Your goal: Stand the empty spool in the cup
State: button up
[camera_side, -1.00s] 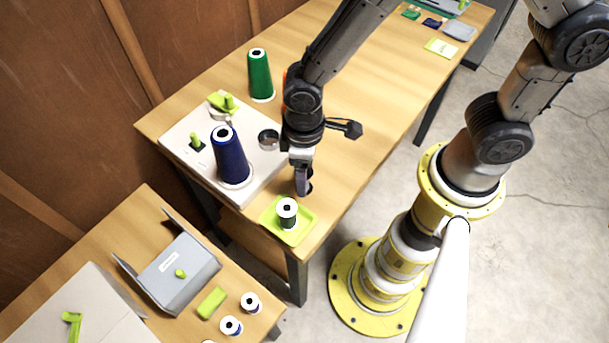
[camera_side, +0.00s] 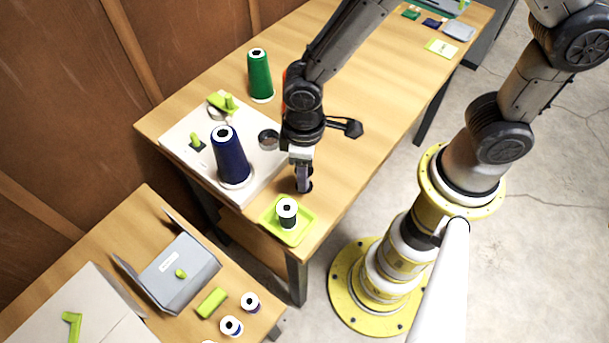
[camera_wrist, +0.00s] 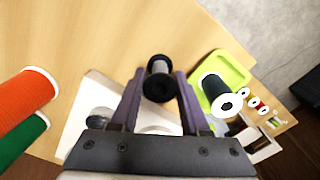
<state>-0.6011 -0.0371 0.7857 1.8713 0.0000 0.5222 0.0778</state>
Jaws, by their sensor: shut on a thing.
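My gripper (camera_side: 303,186) is shut on the empty spool, a small black one (camera_wrist: 158,80), which sits between the fingertips in the wrist view. In the side view the fingers hide most of the spool (camera_side: 307,187). The gripper points down over the wooden table, right of the pale board and behind the green tray. The cup (camera_side: 268,138) is a small dark grey round holder near the board's right edge, left of and behind my fingers. What looks like its rim shows in the wrist view (camera_wrist: 101,115), left of the fingers.
A blue thread cone (camera_side: 230,158) stands on the board (camera_side: 190,175), and a green cone (camera_side: 260,75) behind it. An orange cone (camera_wrist: 20,98) is beside the green one. A black-and-white spool (camera_side: 287,213) stands in the green tray (camera_side: 270,227).

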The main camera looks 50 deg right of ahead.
jog(key=shift+r, duration=2.15)
jog(key=shift+s+r, duration=0.1)
jog(key=shift+w+d+r, duration=0.3)
jog(key=shift+w+d, duration=0.2)
jog(key=shift+w, duration=1.55)
jog(key=shift+w+d+r, duration=0.3)
jog(key=shift+w+d, duration=0.2)
jog(key=shift+w, duration=1.5)
jog(key=shift+w+d+r, duration=0.3)
jog(key=shift+w+d, duration=0.2)
jog(key=shift+w, duration=1.55)
jog(key=shift+f, duration=0.2)
jog(key=shift+f, duration=1.55)
